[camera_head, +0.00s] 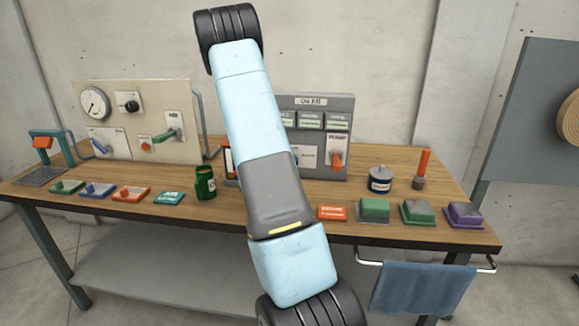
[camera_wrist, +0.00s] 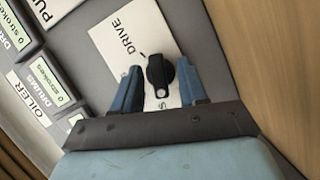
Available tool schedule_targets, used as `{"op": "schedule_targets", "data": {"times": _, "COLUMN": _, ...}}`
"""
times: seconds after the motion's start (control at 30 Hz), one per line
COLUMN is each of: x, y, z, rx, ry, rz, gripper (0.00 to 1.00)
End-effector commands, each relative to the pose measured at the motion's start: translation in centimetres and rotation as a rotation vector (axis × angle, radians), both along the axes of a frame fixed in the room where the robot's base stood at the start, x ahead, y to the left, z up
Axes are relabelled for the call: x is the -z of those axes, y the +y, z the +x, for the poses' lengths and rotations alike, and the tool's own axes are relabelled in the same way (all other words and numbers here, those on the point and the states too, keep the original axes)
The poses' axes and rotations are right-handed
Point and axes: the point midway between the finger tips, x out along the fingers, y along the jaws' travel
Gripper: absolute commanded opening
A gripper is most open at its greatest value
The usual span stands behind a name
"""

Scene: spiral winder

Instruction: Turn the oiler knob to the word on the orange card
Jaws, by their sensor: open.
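The oiler is a grey panel (camera_head: 340,110) at the back of the bench, partly hidden by my arm in the head view. In the wrist view its black knob (camera_wrist: 159,76) sits on a white plate (camera_wrist: 112,35) with the word DRIVE at the upper left. Another word below is mostly covered, with only an S showing. My gripper (camera_wrist: 159,72) is open, its blue fingers on either side of the knob, with gaps visible. In the head view the gripper is hidden behind my arm. An orange card (camera_head: 332,213) lies at the bench front; its lettering is too small to read.
Counter displays (camera_wrist: 54,88) sit beside the knob plate. An orange-red lever (camera_head: 337,158) is on the oiler's right side.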

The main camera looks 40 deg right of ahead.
Motion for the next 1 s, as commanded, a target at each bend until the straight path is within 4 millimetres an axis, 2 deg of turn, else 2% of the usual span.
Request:
{"op": "schedule_targets", "data": {"times": 0.27, "x": 0.01, "y": -0.11, "z": 0.01, "rx": 0.001, "ry": 0.000, "rz": 0.000, "gripper": 0.42}}
{"op": "schedule_targets", "data": {"times": 0.7, "x": 0.03, "y": -0.11, "z": 0.00, "rx": 0.001, "ry": 0.000, "rz": 0.001, "gripper": 0.00}}
{"op": "schedule_targets", "data": {"times": 1.0, "x": 0.09, "y": -0.09, "z": -0.01, "rx": 0.000, "ry": -0.004, "rz": 0.007, "gripper": 0.00}}
